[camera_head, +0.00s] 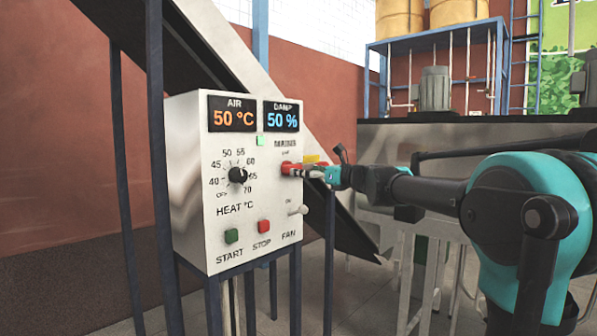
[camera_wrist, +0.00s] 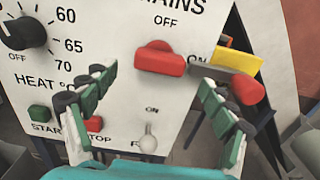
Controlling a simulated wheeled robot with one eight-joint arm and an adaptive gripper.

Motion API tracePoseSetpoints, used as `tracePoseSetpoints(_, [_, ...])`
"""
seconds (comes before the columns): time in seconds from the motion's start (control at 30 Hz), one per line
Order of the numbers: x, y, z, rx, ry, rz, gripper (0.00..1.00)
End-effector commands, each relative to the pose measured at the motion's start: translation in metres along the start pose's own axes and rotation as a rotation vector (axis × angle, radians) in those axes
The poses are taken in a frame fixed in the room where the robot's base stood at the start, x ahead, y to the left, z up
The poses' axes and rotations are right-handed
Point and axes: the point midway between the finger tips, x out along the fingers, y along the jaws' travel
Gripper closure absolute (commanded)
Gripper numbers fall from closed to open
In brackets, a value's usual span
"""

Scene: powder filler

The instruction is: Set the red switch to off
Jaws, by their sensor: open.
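The red switch (camera_wrist: 160,61) is a rotary handle on the white control panel, under the word MAINS. Its handle lies roughly horizontal, with OFF printed above and ON to its right. Nothing is between the pads. Whether a fingertip touches the switch I cannot tell.
A grey lever with a red end (camera_wrist: 248,89) and a yellow plate (camera_wrist: 236,63) sit right of the switch, close to my right finger. Below are a toggle switch (camera_wrist: 148,141) and a red STOP button (camera_head: 264,226). The heat dial (camera_head: 237,175) is left.

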Motion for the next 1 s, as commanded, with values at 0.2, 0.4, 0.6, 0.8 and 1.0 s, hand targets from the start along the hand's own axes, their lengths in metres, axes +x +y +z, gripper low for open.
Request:
tracePoseSetpoints(0.2, [0.030, 0.000, 0.000, 0.000, 0.000, 0.000, 0.16])
tracePoseSetpoints(0.4, [0.039, 0.000, 0.000, 0.000, 0.000, 0.000, 0.16])
tracePoseSetpoints(0.6, [0.039, 0.000, 0.000, 0.000, 0.000, 0.000, 0.16])
tracePoseSetpoints(0.8, [0.039, 0.000, 0.000, -0.001, 0.000, 0.000, 0.35])
tracePoseSetpoints(1.0, [0.038, 0.000, 0.000, 0.000, 0.000, 0.000, 0.60])
